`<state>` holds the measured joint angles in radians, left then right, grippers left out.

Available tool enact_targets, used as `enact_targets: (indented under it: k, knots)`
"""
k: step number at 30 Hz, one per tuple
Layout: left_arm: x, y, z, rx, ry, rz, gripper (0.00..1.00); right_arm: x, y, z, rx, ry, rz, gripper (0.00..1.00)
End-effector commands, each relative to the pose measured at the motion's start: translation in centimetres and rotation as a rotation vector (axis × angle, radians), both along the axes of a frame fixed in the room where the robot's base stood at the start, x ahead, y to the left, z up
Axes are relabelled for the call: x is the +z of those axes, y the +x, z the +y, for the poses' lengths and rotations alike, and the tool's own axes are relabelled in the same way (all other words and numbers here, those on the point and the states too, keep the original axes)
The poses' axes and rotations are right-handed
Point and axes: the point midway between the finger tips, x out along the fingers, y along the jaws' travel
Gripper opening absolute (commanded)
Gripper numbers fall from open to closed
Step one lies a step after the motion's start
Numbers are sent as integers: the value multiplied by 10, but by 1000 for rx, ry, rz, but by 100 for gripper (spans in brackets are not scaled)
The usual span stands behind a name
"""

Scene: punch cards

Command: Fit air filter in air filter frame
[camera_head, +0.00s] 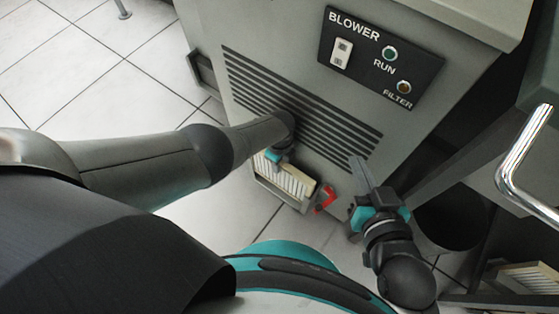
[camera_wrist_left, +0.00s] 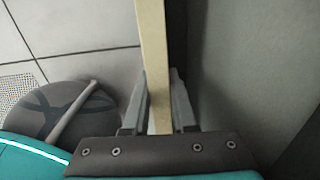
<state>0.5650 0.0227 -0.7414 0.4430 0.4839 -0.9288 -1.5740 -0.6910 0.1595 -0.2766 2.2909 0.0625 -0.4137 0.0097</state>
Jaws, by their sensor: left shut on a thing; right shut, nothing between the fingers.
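The air filter (camera_head: 290,178), pale with cream pleats, is low at the front of the blower cabinet. A grey rim (camera_head: 272,194), seemingly the air filter frame, shows along its lower side; I cannot tell whether the filter is seated in it. My left gripper (camera_head: 272,157) is at the filter's upper left, partly hidden by its arm. In the left wrist view, the left fingers (camera_wrist_left: 158,112) are shut on the filter's cream edge (camera_wrist_left: 153,50). My right gripper (camera_head: 359,170) is shut and empty, in front of the cabinet, right of the filter.
A red part (camera_head: 325,198) sits just right of the filter. The blower cabinet (camera_head: 240,30) has a louvred vent and a control panel (camera_head: 380,55). A dark bin (camera_head: 450,222) and another pleated filter (camera_head: 530,278) are at right.

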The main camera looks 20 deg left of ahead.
Motion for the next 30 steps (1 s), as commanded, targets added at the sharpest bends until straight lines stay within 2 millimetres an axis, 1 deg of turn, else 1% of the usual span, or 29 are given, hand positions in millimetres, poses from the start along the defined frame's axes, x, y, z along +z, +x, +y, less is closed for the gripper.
enact_targets:
  k: [11,12,20,21,26,30]
  knots:
    - [-2,0,0,0,-1,-2,0,0,0,0,0,0,0,0]
    - [-2,0,0,0,-1,-2,28,0,0,0,0,0,0,0]
    - [-2,0,0,0,1,-1,57,0,0,0,0,0,0,0]
    - [-2,0,0,0,1,-1,60,0,0,0,0,0,0,0]
    - [-2,0,0,0,1,-1,60,0,0,0,0,0,0,0]
    - [-2,-1,0,0,1,0,75,0,0,0,0,0,0,0]
